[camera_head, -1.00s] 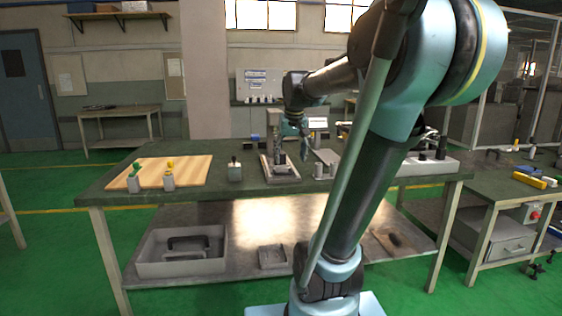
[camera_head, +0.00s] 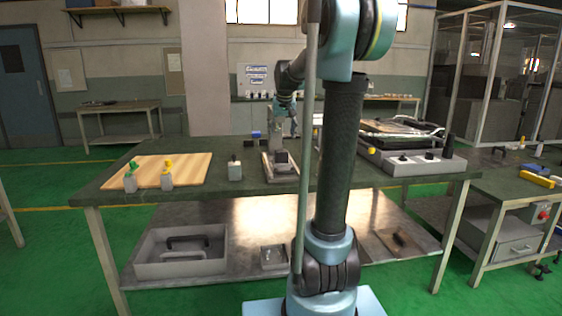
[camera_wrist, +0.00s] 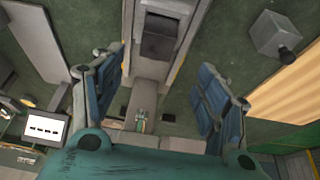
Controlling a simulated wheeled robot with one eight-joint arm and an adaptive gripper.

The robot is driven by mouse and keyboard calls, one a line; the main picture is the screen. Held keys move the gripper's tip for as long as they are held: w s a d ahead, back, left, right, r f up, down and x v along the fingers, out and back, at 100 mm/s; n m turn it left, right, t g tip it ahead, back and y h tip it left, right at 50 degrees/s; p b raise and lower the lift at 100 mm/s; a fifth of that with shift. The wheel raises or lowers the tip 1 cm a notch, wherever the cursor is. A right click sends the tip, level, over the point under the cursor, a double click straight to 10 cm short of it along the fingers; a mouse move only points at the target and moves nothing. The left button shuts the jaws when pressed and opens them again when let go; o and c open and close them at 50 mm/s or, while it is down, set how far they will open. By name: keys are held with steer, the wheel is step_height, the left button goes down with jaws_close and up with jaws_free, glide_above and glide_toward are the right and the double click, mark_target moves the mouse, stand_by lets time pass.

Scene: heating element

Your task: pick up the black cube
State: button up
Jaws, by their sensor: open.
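A small dark block (camera_head: 281,157), likely the black cube, sits on a narrow grey fixture (camera_head: 268,168) in the middle of the green workbench. In the wrist view a dark square face (camera_wrist: 158,46) shows within the grey fixture (camera_wrist: 190,8), ahead of the fingers; I cannot tell whether it is the cube's top or a recess. My gripper (camera_wrist: 158,88) is open, its two blue fingers spread apart with nothing held. In the head view my gripper (camera_head: 287,112) is above and behind the fixture, partly hidden by the fixture's upright and small in view.
A grey block with a black knob (camera_head: 235,171) stands left of the fixture. A grey panel with black knobs (camera_head: 425,164) is at the right. The bench's front left is mostly clear.

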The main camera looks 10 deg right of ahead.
mark_target(281, 152)
steer(key=x, duration=0.6)
steer(key=shift+d+x, duration=0.15)
steer(key=shift+x, duration=1.2)
steer(key=shift+d+x, duration=0.15)
steer(key=shift+x, duration=1.25)
steer(key=shift+s, duration=0.1)
steer(key=c, duration=1.5)
steer(key=shift+r, duration=0.1)
steer(key=shift+c, duration=0.2)
